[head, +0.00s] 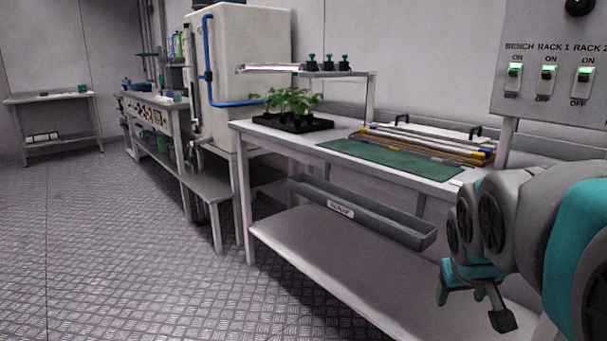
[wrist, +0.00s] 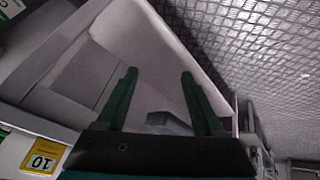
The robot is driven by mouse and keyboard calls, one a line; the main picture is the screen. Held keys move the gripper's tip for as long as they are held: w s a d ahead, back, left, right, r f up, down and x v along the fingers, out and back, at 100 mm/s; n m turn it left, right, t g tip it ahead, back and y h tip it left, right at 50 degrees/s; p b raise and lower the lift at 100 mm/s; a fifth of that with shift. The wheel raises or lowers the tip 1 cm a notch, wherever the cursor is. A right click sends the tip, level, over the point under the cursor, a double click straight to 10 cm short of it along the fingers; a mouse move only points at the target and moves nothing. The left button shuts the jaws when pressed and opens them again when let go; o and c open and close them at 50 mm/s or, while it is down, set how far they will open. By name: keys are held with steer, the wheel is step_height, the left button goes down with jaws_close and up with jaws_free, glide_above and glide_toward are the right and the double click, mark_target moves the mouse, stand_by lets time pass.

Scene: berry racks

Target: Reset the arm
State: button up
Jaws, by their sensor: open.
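My gripper (head: 472,294) hangs at the lower right of the head view, below the teal and grey arm, in front of the bench. It points downward and holds nothing. In the wrist view my gripper (wrist: 160,95) shows two dark green fingers spread apart with a clear gap between them. Behind the fingers is a pale grey shelf or bench surface, seen at a tilt.
A workbench (head: 345,152) carries a tray of seedlings (head: 292,124), a green mat (head: 375,158) and several rods. A grey trough (head: 365,213) hangs below its top. A switch panel (head: 548,65) stands at the upper right. The metal floor (head: 130,250) at the left is clear.

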steer(key=s+a+f+g+y, duration=0.1)
steer(key=s+a+f+g, duration=0.2)
steer(key=s+a+f, duration=0.3)
steer(key=s+a+f+g+y, duration=0.2)
steer(key=s+a+f+g, duration=0.2)
steer(key=s, duration=1.3)
step_height(320, 180, down, 3)
steer(key=shift+a+r+n, duration=0.1)
steer(key=shift+a+n, duration=0.3)
steer(key=shift+a, duration=0.7)
steer(key=shift+s, duration=0.1)
